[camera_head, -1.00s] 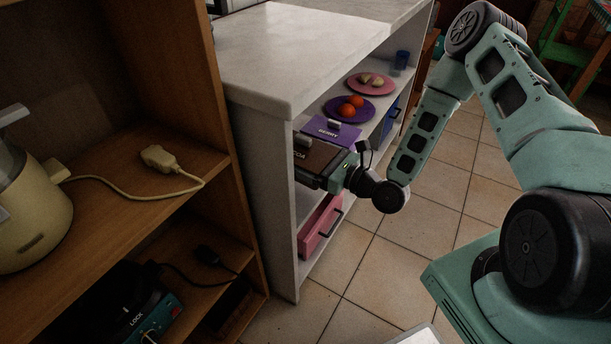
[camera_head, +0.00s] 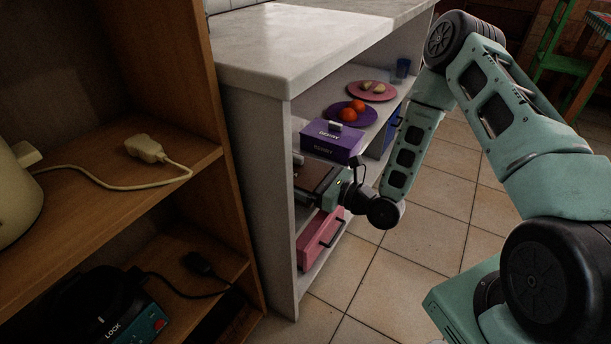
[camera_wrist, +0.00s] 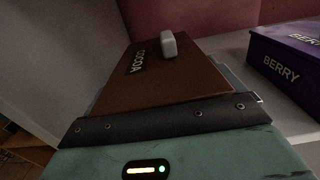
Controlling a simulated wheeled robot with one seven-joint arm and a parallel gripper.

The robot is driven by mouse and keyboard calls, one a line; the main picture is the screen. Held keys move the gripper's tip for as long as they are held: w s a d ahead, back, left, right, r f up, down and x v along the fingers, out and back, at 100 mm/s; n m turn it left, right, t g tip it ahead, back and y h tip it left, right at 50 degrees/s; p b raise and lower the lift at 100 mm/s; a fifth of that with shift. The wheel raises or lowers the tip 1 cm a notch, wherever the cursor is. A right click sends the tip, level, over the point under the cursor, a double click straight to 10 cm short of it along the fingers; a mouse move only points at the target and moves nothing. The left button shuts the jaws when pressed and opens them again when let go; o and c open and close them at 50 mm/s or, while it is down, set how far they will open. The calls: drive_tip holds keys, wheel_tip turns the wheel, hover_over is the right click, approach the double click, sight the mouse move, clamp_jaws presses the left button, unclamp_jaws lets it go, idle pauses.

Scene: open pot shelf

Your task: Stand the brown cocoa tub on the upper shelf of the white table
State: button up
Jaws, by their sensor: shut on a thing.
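The brown cocoa tub (camera_head: 318,178) is inside the open front of the white table (camera_head: 262,150), close to its left side panel, which hides part of the tub. In the wrist view the tub (camera_wrist: 170,82) shows a brown lid with COCOA lettering and a pale knob, and looks level. My gripper (camera_head: 333,187) reaches in from the right and is shut on the tub. The upper shelf (camera_head: 333,97) holds a purple berry tub (camera_head: 332,141) just beyond the cocoa tub, with a gap between them. I cannot tell whether the cocoa tub's base touches the shelf.
The berry tub also shows in the wrist view (camera_wrist: 283,68). Farther along the shelf are a purple plate (camera_head: 362,120) with oranges, a pink plate (camera_head: 386,96) and a blue cup (camera_head: 402,68). A wooden shelf unit (camera_head: 235,190) stands at left.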

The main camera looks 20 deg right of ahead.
drive_tip(key=shift+f+b, duration=0.3)
drive_tip(key=shift+f, duration=0.3)
drive_tip(key=shift+f, duration=0.5)
drive_tip(key=o, duration=1)
drive_tip(key=shift+c, duration=0.2)
drive_tip(key=p+v, duration=0.2)
drive_tip(key=v, duration=1.5)
drive_tip(key=shift+d+p, duration=0.15)
drive_tip(key=shift+p, duration=0.25)
